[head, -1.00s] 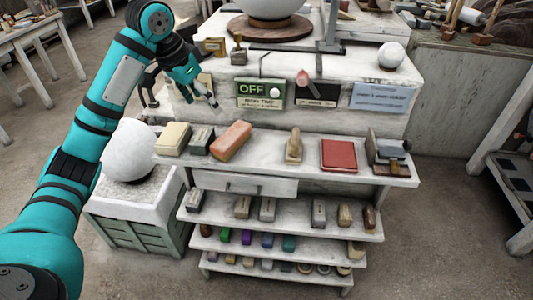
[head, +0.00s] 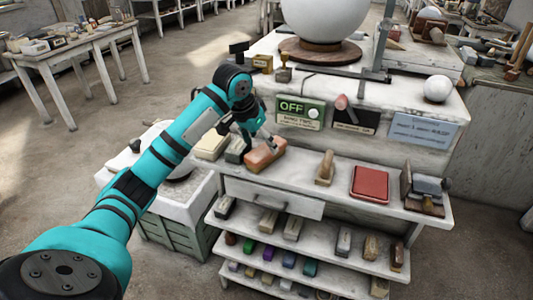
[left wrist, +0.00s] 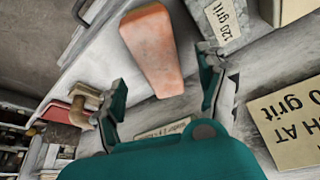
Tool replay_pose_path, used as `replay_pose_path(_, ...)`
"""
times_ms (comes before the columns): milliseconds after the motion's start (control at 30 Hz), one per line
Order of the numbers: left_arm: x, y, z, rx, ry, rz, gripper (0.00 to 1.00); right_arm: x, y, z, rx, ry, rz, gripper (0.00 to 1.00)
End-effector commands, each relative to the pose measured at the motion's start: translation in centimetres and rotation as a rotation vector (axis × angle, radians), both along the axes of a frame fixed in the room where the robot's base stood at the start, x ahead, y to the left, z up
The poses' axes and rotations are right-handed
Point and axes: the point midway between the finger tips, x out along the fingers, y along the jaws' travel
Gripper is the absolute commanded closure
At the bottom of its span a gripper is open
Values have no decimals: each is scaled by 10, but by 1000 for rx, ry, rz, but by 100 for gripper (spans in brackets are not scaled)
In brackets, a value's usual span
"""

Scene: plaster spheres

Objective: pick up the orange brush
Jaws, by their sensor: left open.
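The orange brush (head: 265,155), a rounded orange block, lies on the upper shelf of the white stand. It also shows in the left wrist view (left wrist: 152,48); no bristles can be made out. My left gripper (head: 260,136) is open and empty, just above and behind the brush in the head view. In the left wrist view the open fingers (left wrist: 160,78) point toward the brush, which lies between and beyond their tips. I cannot tell whether a finger touches it. My right gripper is not in view.
Grey and cream blocks (head: 212,145) sit close to the brush's left. A wooden-handled tool (head: 326,168) and a red box (head: 370,184) stand to its right. An OFF sign (head: 300,112) rises behind. Lower shelves hold several small blocks.

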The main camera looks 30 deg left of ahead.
Motion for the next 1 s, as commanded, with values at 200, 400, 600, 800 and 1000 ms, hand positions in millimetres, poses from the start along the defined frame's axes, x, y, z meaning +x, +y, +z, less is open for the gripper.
replay_pose_path(200,8,-2,-17,-2,2,0,25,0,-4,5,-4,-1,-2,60)
replay_pose_path(400,20,-4,-43,-2,2,-1,25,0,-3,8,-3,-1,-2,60)
replay_pose_path(600,23,-4,-50,0,-1,0,25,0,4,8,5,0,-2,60)
replay_pose_path(800,23,-4,-50,0,-1,0,35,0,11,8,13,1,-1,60)
replay_pose_path(1000,23,-4,-49,0,-1,0,62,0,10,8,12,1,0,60)
